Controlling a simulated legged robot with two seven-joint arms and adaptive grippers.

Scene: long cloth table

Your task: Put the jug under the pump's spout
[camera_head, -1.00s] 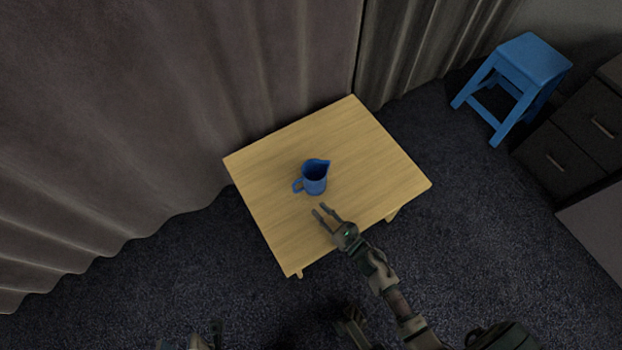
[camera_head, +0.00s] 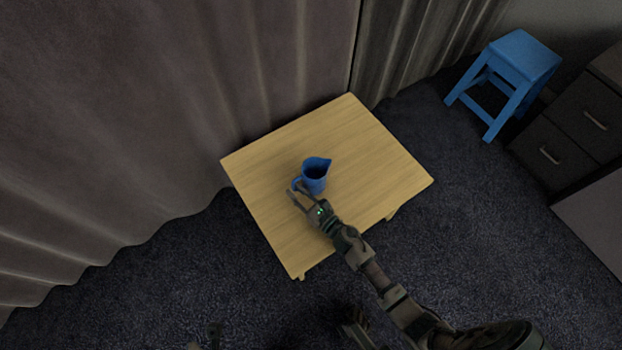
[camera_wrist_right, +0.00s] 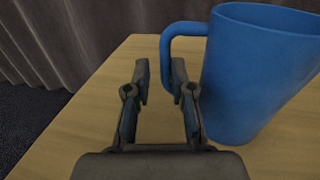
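The blue jug (camera_head: 315,178) stands upright on the small wooden table, its handle toward the left and its lip toward the upper right. My right gripper (camera_head: 298,191) is open right by the jug's handle side. In the right wrist view, the jug (camera_wrist_right: 250,75) fills the right side, and the open fingers (camera_wrist_right: 160,78) are in front of its handle. The right finger hides the handle's lower part; whether they touch is unclear. A dark bit at the head view's bottom edge seems to be my left gripper (camera_head: 214,334), mostly cut off. No pump shows.
The wooden table (camera_head: 375,150) is otherwise bare, with free room right of and behind the jug. A curtain (camera_head: 200,80) hangs behind it. A blue stool (camera_head: 520,60) and a dark drawer cabinet (camera_head: 570,130) stand on the right.

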